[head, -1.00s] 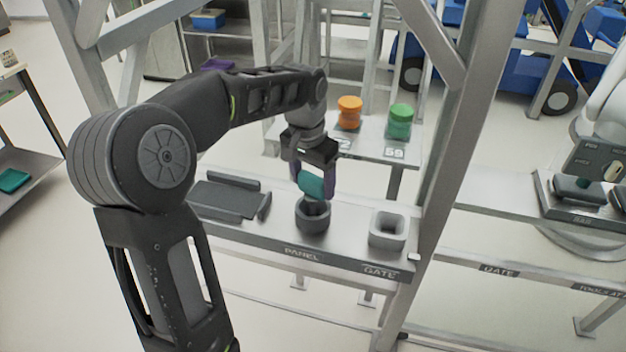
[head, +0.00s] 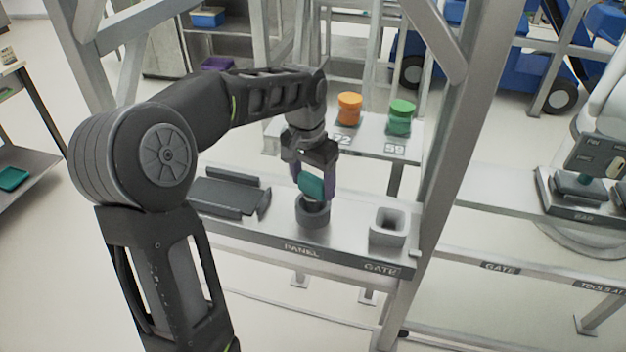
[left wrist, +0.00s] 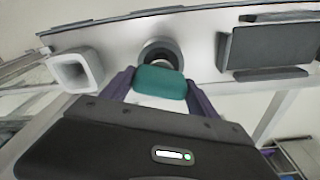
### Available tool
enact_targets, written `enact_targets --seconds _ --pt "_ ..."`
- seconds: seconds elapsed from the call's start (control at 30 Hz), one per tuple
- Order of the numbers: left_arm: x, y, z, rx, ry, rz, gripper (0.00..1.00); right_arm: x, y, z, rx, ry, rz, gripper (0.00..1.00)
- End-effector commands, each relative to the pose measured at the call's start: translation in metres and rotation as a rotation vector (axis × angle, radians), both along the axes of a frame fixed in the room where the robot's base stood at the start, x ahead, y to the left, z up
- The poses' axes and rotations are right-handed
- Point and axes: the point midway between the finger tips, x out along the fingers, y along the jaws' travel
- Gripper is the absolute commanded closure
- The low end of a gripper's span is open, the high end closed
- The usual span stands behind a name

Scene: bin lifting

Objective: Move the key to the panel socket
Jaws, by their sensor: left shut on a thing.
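The key (head: 311,185) is a teal block held between the purple fingers of my left gripper (head: 314,188). It also shows in the left wrist view (left wrist: 160,83), with a finger on each side. The panel socket (head: 313,214) is a dark grey round ring on the metal shelf, behind the PANEL label. The key stands directly over the ring in the head view, and its lower end meets or overlaps the ring's top. In the left wrist view the socket (left wrist: 161,50) lies just beyond the key. I cannot tell how deep the key sits. My right gripper does not show.
A light grey square GATE socket (head: 387,229) stands right of the ring. A dark tray-like holder (head: 229,196) lies left of it. An orange jar (head: 349,109) and a green jar (head: 400,117) stand on the shelf behind. A metal post (head: 446,160) rises at the right.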

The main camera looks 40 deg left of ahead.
Motion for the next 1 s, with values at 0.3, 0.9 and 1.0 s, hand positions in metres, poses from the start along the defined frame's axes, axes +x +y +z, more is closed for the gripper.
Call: enact_targets --seconds 0.3,0.9,1.0 --pt "0.0001 0.0000 -0.0075 0.000 -0.001 0.000 0.83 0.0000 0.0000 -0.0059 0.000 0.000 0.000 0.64" --pt "0.0002 0.0000 -0.0104 0.000 -0.001 0.000 0.83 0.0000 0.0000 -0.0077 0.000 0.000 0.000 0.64" --pt "0.0002 0.0000 -0.0105 0.000 0.000 0.000 0.27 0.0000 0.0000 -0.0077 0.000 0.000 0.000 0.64"
